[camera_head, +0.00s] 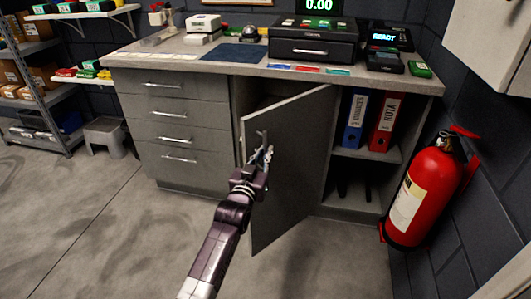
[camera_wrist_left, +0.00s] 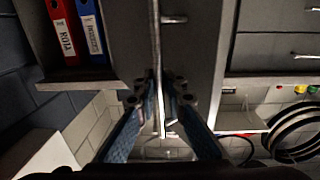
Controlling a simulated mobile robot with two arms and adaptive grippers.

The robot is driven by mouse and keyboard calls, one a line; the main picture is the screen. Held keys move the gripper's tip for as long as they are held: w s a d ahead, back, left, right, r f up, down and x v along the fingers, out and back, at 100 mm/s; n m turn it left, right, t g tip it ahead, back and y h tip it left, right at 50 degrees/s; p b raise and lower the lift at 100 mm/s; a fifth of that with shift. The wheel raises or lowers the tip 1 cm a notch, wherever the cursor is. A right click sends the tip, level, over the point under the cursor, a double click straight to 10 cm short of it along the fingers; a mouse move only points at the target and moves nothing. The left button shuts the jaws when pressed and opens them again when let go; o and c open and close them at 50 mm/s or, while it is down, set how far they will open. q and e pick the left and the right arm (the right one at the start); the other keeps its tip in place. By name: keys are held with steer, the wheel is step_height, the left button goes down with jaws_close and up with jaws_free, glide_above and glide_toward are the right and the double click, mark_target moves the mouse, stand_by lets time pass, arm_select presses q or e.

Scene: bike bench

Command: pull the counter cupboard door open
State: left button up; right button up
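The grey counter cupboard door (camera_head: 290,180) stands partly open, swung out from the counter, its hinge side on the right by the binder shelves. My left gripper (camera_head: 266,150) is at the outer face of the door, near its free left edge. In the left wrist view the two fingers (camera_wrist_left: 162,85) close in from both sides on the thin upright bright door handle (camera_wrist_left: 163,120). My right gripper is in neither view.
Drawers (camera_head: 180,130) are left of the door. A blue binder (camera_head: 356,122) and a red binder (camera_head: 386,124) stand on the shelf at right. A red fire extinguisher (camera_head: 425,195) hangs further right. The floor (camera_head: 110,230) in front is clear.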

arm_select(q)
steer(key=o, duration=0.3)
steer(key=shift+s+a, duration=0.1)
steer(key=shift+a, duration=0.15)
steer(key=shift+d, duration=0.15)
steer(key=v, duration=1.2)
steer(key=shift+r, duration=0.1)
